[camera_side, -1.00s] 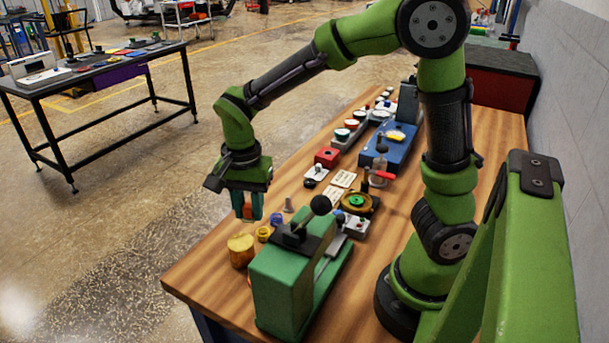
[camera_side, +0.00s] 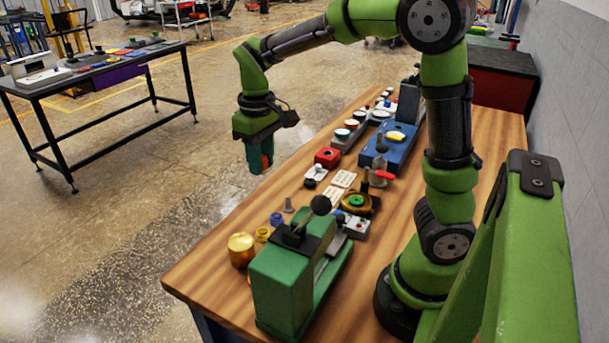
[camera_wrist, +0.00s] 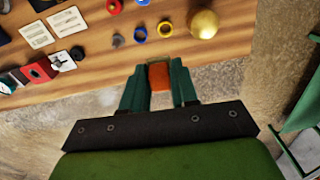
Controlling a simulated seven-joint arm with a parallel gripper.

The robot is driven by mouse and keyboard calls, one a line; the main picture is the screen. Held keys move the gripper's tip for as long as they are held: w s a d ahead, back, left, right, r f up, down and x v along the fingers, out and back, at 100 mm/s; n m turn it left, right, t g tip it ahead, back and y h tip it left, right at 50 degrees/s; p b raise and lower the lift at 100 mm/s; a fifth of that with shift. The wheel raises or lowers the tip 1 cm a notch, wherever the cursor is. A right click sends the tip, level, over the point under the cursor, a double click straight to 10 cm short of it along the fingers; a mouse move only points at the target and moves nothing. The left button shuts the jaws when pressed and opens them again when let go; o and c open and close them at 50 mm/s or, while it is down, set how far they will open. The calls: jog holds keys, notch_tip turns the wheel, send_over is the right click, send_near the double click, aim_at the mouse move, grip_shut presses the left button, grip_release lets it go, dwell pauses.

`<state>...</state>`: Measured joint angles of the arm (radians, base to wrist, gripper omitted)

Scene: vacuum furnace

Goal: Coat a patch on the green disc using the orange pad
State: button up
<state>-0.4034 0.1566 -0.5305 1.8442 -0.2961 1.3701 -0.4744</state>
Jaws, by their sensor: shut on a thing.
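The green disc (camera_side: 356,201) sits in a round brass-coloured holder on the wooden bench, right of centre in the side view. I do not see it in the wrist view. My gripper (camera_side: 262,165) hangs high, beyond the bench's left edge in the side view, well left of and above the disc. Its fingers point down and are shut on the orange pad (camera_wrist: 159,76), which shows between the two teal fingers in the wrist view. The pad touches nothing else that I can see. In the side view the fingers partly hide it.
A gold pot (camera_side: 241,249), a yellow ring (camera_side: 263,234) and a blue ring (camera_side: 277,218) stand near the bench's left edge. A green lever press (camera_side: 285,285) stands in front. A red box (camera_side: 327,157) and a blue unit (camera_side: 388,148) lie farther back. Pale cards lie beside the disc.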

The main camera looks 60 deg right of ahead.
jog(key=s+d+f+m, duration=0.2)
jog(key=s+d+m, duration=0.4)
jog(key=d, duration=0.4)
jog(key=m, duration=1.2)
send_over(353, 203)
notch_tip(353, 203, down, 5)
jog(key=shift+a+f, duration=0.1)
jog(key=shift+f, duration=2.65)
notch_tip(353, 203, down, 2)
jog(key=shift+s+f, duration=0.1)
jog(key=shift+d+f, duration=0.1)
jog(key=shift+d, duration=0.7)
grip_shut()
jog(key=shift+d, duration=1.15)
jog(key=shift+a, duration=1.75)
jog(key=shift+a+r, duration=0.2)
jog(key=shift+a, duration=0.1)
notch_tip(353, 203, up, 8)
